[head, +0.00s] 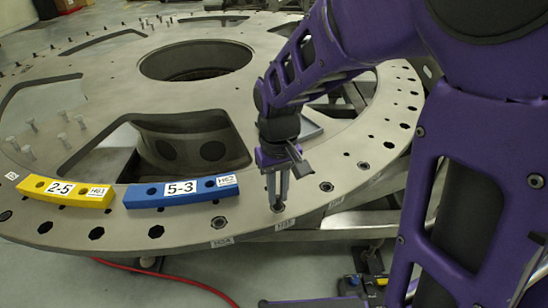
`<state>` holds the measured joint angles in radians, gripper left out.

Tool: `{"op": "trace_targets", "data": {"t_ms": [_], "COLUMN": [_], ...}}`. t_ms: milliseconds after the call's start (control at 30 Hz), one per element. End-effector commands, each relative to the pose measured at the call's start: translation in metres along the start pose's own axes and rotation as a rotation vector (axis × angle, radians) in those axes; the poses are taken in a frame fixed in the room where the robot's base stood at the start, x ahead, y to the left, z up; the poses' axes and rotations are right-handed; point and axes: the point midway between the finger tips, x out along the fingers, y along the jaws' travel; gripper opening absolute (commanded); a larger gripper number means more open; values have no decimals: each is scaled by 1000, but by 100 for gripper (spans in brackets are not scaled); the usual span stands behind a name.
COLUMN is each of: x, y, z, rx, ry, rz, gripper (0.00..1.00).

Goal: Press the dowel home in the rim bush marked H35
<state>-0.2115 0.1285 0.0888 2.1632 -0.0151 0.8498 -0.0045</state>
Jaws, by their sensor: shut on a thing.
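The large grey turret plate (110,75) fills the left and middle of the head view. My gripper (277,203) points down at its near rim, with its fingertips at a rim bush (279,209). A small label (285,223) on the rim edge just below this bush seems to read H35. My gripper is shut on the dowel. The dowel is mostly hidden between the fingers, and I cannot tell how deep it sits in the bush.
A blue block (150,194) marked 5-3 and a yellow block (40,189) marked 2-5 lie on the rim to the left. Several pins (64,140) stand on the plate at left. Open rim holes flank the bush. A red hose (190,281) lies on the floor.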

Motion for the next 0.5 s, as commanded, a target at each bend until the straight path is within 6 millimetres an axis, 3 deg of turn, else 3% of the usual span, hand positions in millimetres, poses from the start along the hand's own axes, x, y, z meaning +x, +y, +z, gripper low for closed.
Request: {"op": "trace_targets", "data": {"t_ms": [500], "x": [5], "y": [0], "z": [0], "rx": [0], "ry": [-2], "rz": [0], "gripper": [0]}}
